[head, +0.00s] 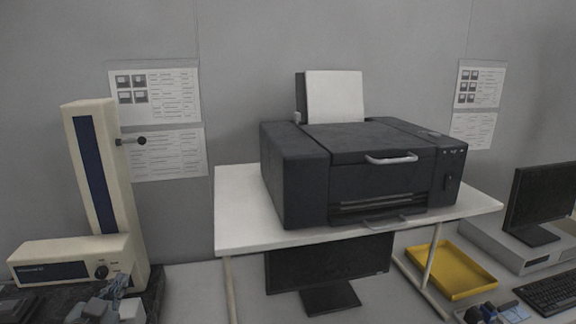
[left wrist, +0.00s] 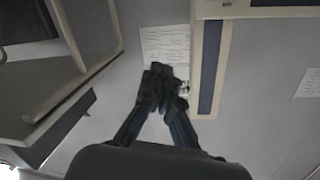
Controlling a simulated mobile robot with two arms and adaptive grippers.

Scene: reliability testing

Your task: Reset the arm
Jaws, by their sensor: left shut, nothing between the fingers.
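My left gripper (head: 118,284) shows small at the lower left of the head view, in front of the cream instrument with a tall column (head: 103,180). In the left wrist view my left gripper (left wrist: 162,72) has its dark fingers together, with nothing between them. Beyond the fingers are a printed sheet (left wrist: 166,45) on the wall and the column with its blue stripe (left wrist: 212,68). I cannot tell the exact gap between the fingers and the instrument. My right gripper is not clearly visible.
A black printer (head: 300,185) stands on a white raised shelf (head: 238,205). Under it are a dark monitor (head: 330,265) and a yellow tray (head: 455,270). Another monitor (head: 540,205) and a keyboard (head: 550,292) are at right. Small dark blue items (head: 488,312), unclear, sit at the bottom edge.

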